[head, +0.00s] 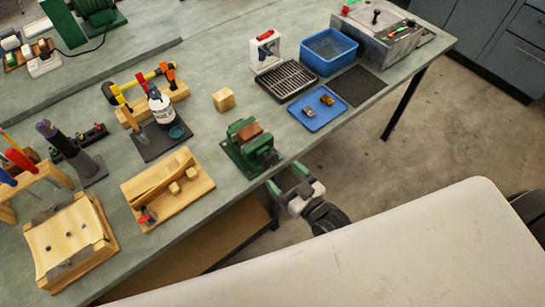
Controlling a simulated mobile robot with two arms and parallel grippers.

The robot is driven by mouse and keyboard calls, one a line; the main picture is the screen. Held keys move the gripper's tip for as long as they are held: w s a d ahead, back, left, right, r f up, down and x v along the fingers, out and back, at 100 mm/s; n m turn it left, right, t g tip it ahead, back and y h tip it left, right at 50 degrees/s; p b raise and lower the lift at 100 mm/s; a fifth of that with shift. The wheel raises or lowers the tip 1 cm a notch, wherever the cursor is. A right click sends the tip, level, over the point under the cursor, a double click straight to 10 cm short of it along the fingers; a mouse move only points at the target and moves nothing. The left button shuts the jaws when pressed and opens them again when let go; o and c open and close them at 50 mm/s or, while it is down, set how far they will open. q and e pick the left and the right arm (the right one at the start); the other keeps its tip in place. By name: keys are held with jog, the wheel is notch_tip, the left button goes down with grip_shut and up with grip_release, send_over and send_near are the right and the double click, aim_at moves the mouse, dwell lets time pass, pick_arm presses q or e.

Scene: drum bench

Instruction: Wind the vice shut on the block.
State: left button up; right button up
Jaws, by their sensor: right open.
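The green vice (238,160) stands at the front edge of the bench. A reddish-brown block (248,133) sits at the top of the vice, between its jaws. I cannot tell whether both jaws touch it. The dark front end of the vice (267,157) points toward the bench edge; its handle is too small to make out clearly. My right gripper (285,178) is open and empty, just off the bench edge in front of the vice, apart from it. My left gripper is not in view.
A pale wooden cube (223,100) stands behind the vice. A wooden fixture (168,190) lies to its left, and a blue tray (318,108) with small parts to its right. A black mat (357,86) and blue bin (329,51) stand farther right. Open floor lies beyond the edge.

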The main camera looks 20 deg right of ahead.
aim_at(273, 162)
jog(key=x, duration=0.4)
jog(key=shift+d, duration=0.2)
jog(key=shift+p+x, duration=0.4)
jog(key=shift+x, duration=0.75)
jog(key=shift+f, duration=0.2)
jog(key=shift+c, duration=0.7)
jog(key=c, duration=0.8)
jog(key=m, duration=0.3)
jog(key=shift+m, duration=0.4)
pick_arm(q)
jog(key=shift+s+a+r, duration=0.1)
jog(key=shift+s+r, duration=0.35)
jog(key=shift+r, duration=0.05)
pick_arm(e)
jog(key=o, duration=0.9)
jog(key=shift+o, duration=0.2)
jog(key=shift+d, duration=0.1)
